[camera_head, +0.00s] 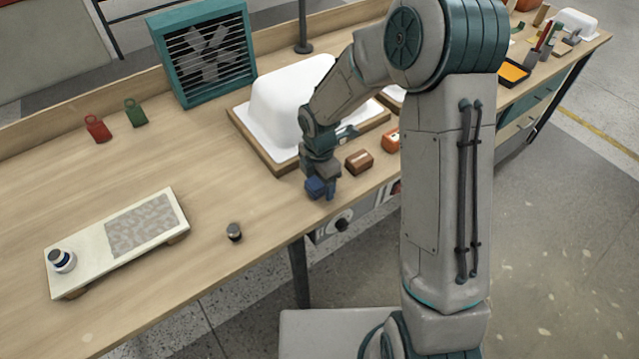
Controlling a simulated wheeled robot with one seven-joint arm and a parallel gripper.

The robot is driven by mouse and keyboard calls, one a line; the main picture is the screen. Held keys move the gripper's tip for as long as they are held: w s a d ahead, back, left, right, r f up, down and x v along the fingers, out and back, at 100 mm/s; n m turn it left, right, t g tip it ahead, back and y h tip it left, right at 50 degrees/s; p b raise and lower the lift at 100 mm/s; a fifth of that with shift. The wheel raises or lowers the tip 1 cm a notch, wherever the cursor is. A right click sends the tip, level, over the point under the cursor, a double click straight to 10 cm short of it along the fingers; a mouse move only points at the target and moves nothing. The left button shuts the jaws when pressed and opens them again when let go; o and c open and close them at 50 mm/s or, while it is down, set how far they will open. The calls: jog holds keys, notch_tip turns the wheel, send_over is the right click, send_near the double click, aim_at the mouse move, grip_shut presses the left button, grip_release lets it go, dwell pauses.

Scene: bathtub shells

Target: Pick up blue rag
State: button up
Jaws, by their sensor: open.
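The blue rag (315,186) is a small dark blue bundle near the front edge of the wooden workbench. My gripper (324,184) is open and points down right at the rag, with a finger showing at the rag's right side. The gripper body hides part of the rag. I cannot tell whether the fingers touch it.
A white tub shell (285,100) on a wooden board stands just behind my gripper. A brown block (359,160) and an orange item (391,141) lie to the right. A dark knob-like piece (234,232) and a pale board (85,270) lie left. The bench's middle left is clear.

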jog(key=c, duration=1.1)
jog(key=shift+o, duration=0.2)
jog(key=shift+r, duration=0.6)
notch_tip(320, 180, up, 3)
jog(key=shift+w+r, duration=0.1)
jog(key=s+d+r, duration=0.2)
jog(key=d+r, duration=0.4)
jog(key=d, duration=0.5)
jog(key=shift+s+d+r, duration=0.25)
jog(key=shift+s+r, duration=0.05)
jog(key=shift+o, duration=0.5)
